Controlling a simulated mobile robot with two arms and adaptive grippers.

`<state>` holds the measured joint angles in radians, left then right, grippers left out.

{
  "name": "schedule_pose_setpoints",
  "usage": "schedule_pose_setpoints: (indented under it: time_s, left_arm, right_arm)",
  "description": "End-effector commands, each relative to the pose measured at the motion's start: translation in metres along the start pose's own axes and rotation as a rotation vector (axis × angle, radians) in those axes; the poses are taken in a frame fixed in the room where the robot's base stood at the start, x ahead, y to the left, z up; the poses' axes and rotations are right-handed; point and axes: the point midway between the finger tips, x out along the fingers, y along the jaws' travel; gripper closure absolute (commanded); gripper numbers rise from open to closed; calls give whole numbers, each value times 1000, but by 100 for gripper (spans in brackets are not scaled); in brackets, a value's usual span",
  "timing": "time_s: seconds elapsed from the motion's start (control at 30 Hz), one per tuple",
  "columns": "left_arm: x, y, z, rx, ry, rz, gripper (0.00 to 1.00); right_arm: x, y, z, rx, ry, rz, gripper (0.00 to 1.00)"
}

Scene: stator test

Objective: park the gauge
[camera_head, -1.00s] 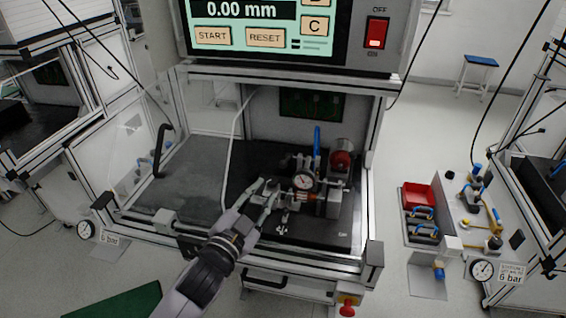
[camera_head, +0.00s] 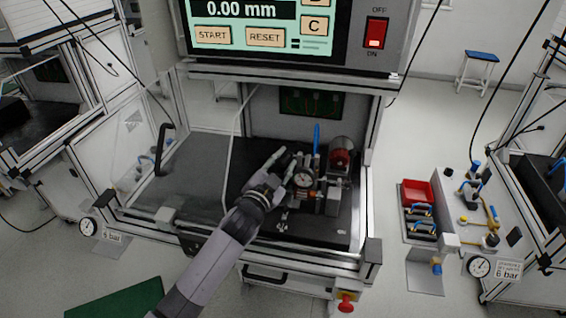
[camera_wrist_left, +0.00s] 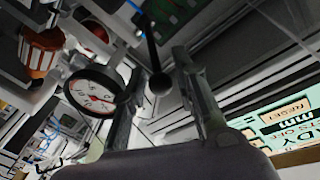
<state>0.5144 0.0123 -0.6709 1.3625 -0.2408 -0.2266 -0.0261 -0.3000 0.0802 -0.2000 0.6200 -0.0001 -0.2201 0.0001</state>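The gauge (camera_head: 303,179) is a round white dial with a dark rim on the fixture inside the test station. It also shows in the left wrist view (camera_wrist_left: 97,91), left of my fingers and close to the left one. My left gripper (camera_head: 282,160) is open, with its fingertips just left of and behind the dial. In the left wrist view its two fingers (camera_wrist_left: 158,85) stand apart. A dark rod with a black ball end (camera_wrist_left: 160,82) shows between them; I cannot tell whether they touch it. My right gripper is not in view.
A blue upright lever (camera_head: 317,137) and a red round part (camera_head: 341,159) stand behind the gauge. The dark station bed (camera_head: 190,178) is clear on the left. The display panel (camera_head: 270,25) overhangs the back and reads 0.00 mm. Frame posts bound the station.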

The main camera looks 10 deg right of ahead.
Motion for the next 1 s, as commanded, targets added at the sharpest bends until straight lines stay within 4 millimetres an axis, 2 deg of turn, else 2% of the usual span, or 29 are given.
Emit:
schedule_pose_setpoints:
  time_s: [0.13,0.5,1.0]
  left_arm:
    - [0,0,0,0,1,0,74]
    - [0,0,0,0,0,0,99]
    - [0,0,0,0,0,0,100]
  right_arm:
    - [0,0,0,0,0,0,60]
    - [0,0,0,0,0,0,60]
    - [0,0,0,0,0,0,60]
